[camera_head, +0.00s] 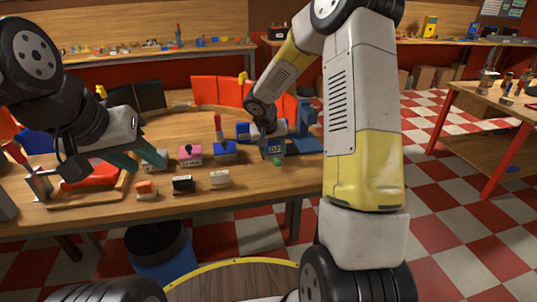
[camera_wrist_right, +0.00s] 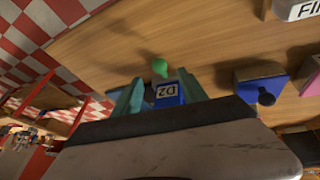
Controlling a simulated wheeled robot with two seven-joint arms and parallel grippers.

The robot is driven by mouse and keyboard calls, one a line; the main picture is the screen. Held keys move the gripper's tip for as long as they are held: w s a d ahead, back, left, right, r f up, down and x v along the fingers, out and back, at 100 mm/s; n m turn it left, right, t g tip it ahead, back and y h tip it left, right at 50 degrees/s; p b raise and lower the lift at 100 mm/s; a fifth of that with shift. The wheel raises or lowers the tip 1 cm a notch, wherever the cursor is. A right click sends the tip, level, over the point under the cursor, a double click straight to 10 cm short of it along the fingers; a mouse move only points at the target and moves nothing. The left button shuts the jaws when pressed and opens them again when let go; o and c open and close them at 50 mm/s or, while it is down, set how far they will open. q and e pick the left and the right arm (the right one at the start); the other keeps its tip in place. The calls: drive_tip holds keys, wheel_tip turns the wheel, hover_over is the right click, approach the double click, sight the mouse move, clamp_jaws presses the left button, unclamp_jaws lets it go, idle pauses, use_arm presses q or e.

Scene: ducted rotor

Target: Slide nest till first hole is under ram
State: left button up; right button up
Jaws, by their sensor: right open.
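A blue press-like stand (camera_head: 308,130) stands near the right end of the bench. A small blue block with a white label (camera_head: 272,148) and a green ball (camera_head: 277,162) at its front sits beside it; it may be the nest. My right gripper (camera_head: 268,132) is directly over this block. In the right wrist view its teal fingers (camera_wrist_right: 160,97) are open, one on each side of the labelled block (camera_wrist_right: 168,93), with the green ball (camera_wrist_right: 160,67) beyond. Contact cannot be told. The ram and hole are not discernible. My left gripper (camera_head: 132,154) is over the bench's left part, by a pale block (camera_head: 154,160).
A pink block (camera_head: 190,154) and a blue block with a dark knob (camera_head: 225,151) stand between my grippers. Orange (camera_head: 146,189), black (camera_head: 183,184) and white (camera_head: 220,179) labelled blocks line the front. A red item in a wooden tray (camera_head: 95,177) is at left.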

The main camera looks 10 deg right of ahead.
sight(277, 160)
drive_tip(key=x, duration=0.7)
clamp_jaws()
idle(1.3)
